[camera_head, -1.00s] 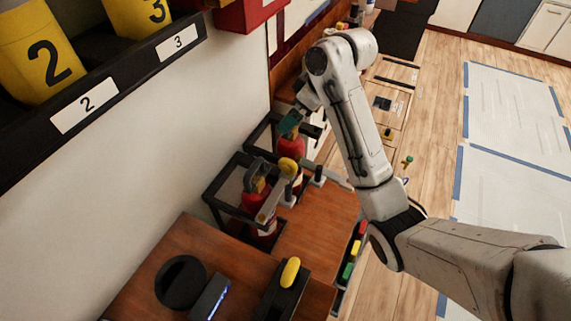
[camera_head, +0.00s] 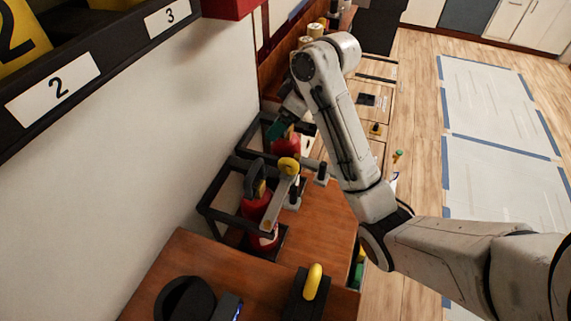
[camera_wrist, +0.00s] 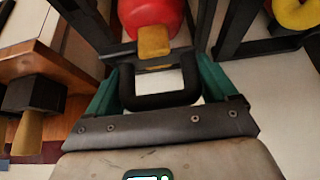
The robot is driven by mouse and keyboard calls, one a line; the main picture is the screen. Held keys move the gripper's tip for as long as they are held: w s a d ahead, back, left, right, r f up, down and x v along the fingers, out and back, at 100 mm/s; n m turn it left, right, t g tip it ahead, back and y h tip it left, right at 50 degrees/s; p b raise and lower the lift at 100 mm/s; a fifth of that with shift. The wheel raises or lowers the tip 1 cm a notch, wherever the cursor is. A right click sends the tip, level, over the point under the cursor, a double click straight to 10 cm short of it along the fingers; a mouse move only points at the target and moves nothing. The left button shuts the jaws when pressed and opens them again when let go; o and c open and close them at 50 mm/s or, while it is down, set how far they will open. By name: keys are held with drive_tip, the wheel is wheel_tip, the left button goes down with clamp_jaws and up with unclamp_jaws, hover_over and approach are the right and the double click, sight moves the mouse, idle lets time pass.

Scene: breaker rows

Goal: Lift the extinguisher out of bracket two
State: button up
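In the head view a red extinguisher (camera_head: 287,147) stands in the farther black frame, partly hidden by my wrist. My gripper (camera_head: 279,130), with green fingers, is just above it. In the wrist view the red top (camera_wrist: 150,14) and a yellow part (camera_wrist: 154,42) of this extinguisher show. The green fingers (camera_wrist: 160,82) flank its black U-shaped handle (camera_wrist: 160,99), close to both sides, and look spread open. A second red extinguisher (camera_head: 256,208) stands in the nearer black bracket (camera_head: 222,216). No number on either bracket is readable.
A wooden bench (camera_head: 318,212) carries the brackets. A metal lever with a yellow round end (camera_head: 288,166) stands close to the nearer extinguisher. A black shelf (camera_head: 105,55) labelled 2 and 3 hangs at upper left.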

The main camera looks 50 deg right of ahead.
clamp_jaws()
drive_tip(key=shift+r, duration=0.2)
idle(0.4)
drive_tip(key=shift+w+r, duration=0.1)
